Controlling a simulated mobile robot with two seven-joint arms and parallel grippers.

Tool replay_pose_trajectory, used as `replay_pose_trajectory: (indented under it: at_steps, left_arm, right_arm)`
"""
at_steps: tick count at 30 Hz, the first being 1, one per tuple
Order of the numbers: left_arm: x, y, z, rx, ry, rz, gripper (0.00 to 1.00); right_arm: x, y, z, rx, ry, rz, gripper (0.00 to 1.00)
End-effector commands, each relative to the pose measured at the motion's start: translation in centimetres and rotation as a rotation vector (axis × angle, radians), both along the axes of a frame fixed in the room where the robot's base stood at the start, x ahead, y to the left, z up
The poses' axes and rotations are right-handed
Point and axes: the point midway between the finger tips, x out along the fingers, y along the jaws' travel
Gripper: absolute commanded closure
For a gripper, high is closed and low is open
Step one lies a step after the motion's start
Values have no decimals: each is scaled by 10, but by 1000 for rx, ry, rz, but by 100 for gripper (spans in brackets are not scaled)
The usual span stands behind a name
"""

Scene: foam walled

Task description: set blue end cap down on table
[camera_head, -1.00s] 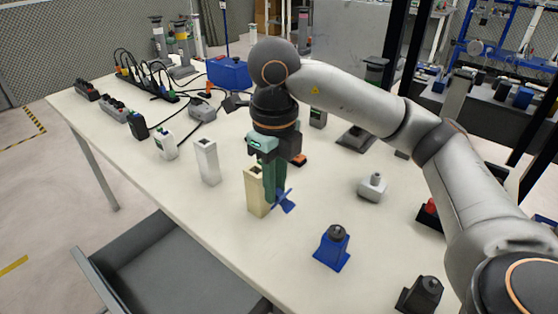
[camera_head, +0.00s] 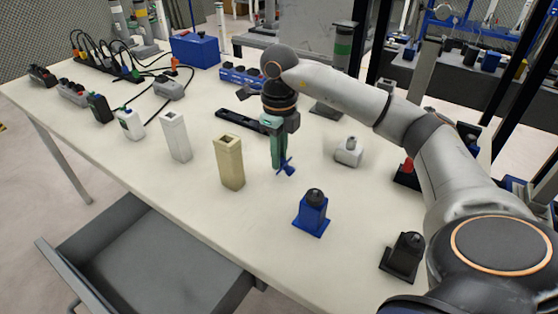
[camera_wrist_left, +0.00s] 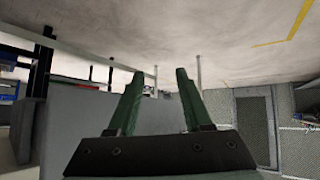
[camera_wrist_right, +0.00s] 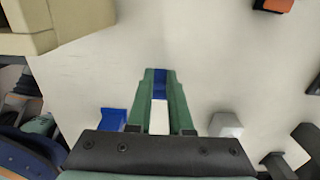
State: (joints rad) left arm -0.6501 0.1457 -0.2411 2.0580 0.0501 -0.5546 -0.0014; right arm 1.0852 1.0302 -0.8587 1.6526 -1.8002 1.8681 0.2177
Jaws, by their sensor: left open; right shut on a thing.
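The blue end cap (camera_head: 286,168) is a small blue piece with thin arms, low over the white table (camera_head: 200,212). My right gripper (camera_head: 279,158) points down and is shut on it. In the right wrist view the cap (camera_wrist_right: 159,82) shows as a blue strip between the green fingertips (camera_wrist_right: 158,90). I cannot tell whether the cap touches the table. My left gripper (camera_wrist_left: 156,85) is open and empty in the left wrist view, away from the table; it is not in the head view.
A beige hollow post (camera_head: 229,165) stands left of the right gripper, with a white post (camera_head: 176,138) beyond. A blue block with a dark knob (camera_head: 312,213) is nearer, a grey-white one (camera_head: 348,152) to the right. An open drawer (camera_head: 150,262) juts from the front.

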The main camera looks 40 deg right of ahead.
Motion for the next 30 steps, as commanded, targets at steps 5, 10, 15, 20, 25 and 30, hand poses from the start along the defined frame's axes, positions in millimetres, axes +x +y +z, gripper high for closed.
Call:
replay_pose_trajectory:
  at_steps: [5, 10, 15, 20, 25, 30]
  left_arm:
    - [0, 1, 0, 1, -2, 2, 50]
    - [-2, 1, -1, 1, 1, 2, 50]
    - [-2, 2, -3, 2, 3, 3, 50]
    - [-3, 2, -3, 3, 5, 2, 50]
    - [-3, 3, -4, 5, 6, 2, 50]
    - [-4, 3, -4, 5, 7, 2, 50]
  right_arm:
    - [0, 0, -14, -1, 0, 0, 100]
    - [0, 0, -13, -1, 0, 0, 100]
    - [0, 0, -16, -1, 0, 0, 77]
    - [0, 0, -16, 0, 0, 0, 59]
    - [0, 0, -16, 0, 0, 0, 51]
    - [0, 0, -14, 0, -1, 0, 51]
